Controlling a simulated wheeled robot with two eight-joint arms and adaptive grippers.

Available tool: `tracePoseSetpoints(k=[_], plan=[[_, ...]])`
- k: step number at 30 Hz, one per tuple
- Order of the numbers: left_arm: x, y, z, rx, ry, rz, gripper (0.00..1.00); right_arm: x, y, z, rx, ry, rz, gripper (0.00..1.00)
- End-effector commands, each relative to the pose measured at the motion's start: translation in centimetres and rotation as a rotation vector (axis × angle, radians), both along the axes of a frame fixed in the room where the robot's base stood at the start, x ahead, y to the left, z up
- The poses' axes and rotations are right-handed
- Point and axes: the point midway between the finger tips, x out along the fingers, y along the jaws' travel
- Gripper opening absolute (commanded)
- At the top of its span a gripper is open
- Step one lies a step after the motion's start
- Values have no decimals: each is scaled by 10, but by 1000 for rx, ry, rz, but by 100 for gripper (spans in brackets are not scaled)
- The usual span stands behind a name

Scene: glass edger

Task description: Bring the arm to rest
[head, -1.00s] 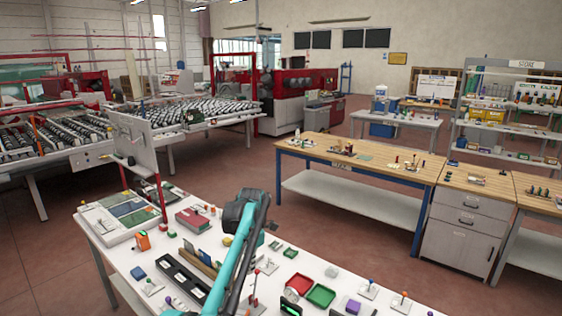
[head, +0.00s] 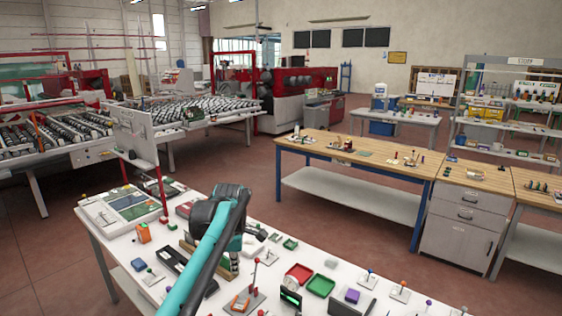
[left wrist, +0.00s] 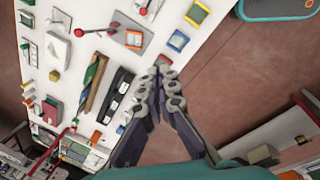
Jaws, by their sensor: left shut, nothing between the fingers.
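My left arm, with teal and black links, reaches up from the bottom of the head view over the white table (head: 330,255). Its dark wrist joint hides part of the tabletop, and the fingers are hard to make out there. In the left wrist view my left gripper (left wrist: 158,75) has its two grey jointed fingers drawn together at the tips, with nothing between them. My right gripper is in neither view.
The table bears a red tray (head: 299,273), a green tray (head: 320,285), a purple block (head: 352,296) and an orange block (head: 143,232). Bare floor (head: 350,237) separates it from a wooden-topped bench (head: 385,168). Roller conveyors stand at the back left.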

Motion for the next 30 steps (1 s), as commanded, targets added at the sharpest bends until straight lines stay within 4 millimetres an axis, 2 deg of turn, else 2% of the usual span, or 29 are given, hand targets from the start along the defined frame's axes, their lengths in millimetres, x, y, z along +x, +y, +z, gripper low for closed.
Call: tracePoseSetpoints(k=[1,5,10,14,18,21,24,27,30], plan=[[-19,5,-2,10,-20,-83,0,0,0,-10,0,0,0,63],[-66,16,-5,59,-83,-344,0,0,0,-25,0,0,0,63],[-133,28,-25,155,-164,-678,0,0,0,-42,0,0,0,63],[-185,36,-54,253,-219,-928,0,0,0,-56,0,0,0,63],[-237,42,-96,378,-268,-1182,0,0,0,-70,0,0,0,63],[-267,45,-126,468,-290,-1336,0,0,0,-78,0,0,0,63],[-288,47,-150,541,-302,-1451,0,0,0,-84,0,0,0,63],[-299,48,-165,591,-308,-1522,0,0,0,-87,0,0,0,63],[-304,48,-171,614,-309,-1554,0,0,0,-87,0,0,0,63]])
